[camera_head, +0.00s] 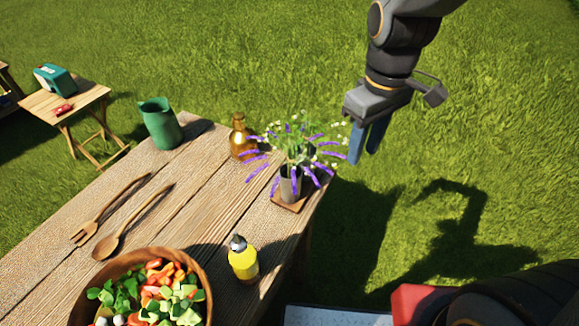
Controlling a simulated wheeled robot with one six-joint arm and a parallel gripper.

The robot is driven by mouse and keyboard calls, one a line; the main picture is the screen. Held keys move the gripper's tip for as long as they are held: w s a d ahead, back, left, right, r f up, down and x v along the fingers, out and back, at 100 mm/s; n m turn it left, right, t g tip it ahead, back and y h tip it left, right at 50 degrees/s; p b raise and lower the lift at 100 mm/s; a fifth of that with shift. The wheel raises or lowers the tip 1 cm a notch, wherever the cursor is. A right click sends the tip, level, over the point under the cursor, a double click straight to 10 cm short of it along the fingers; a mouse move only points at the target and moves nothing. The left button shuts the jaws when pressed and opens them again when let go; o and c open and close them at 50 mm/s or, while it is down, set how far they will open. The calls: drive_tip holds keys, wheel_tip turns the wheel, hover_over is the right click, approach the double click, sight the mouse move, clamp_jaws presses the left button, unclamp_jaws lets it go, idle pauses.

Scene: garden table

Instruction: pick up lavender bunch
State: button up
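On the wooden table (180,215) stand an amber bottle (241,140) close to the flowers, a green pitcher (160,124), a yellow bottle (243,260) and a salad bowl (205,268). A wooden fork (100,215) and spoon (125,230) lie left. Grass is open at right.

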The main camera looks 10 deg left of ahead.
sight(291, 142)
drive_tip(key=a+r+n, duration=0.2)
drive_tip(key=a+n, duration=0.1)
drive_tip(key=a, duration=0.2)
drive_tip(key=s+a+r+n+p, duration=0.1)
drive_tip(key=a+r+n, duration=0.1)
drive_tip(key=a+n, duration=0.2)
drive_tip(key=a+r+n+p, duration=0.1)
drive_tip(key=a+r+n, duration=0.1)
drive_tip(key=a, duration=0.4)
drive_tip(key=shift+s+r+n+g, duration=0.15)
drive_tip(key=shift+r+n+g, duration=0.2)
drive_tip(key=shift+n, duration=0.75)
drive_tip(key=shift+w+f+p, duration=0.2)
drive_tip(key=shift+f+p, duration=1.25)
drive_tip(key=shift+f, duration=2.3)
clamp_jaws()
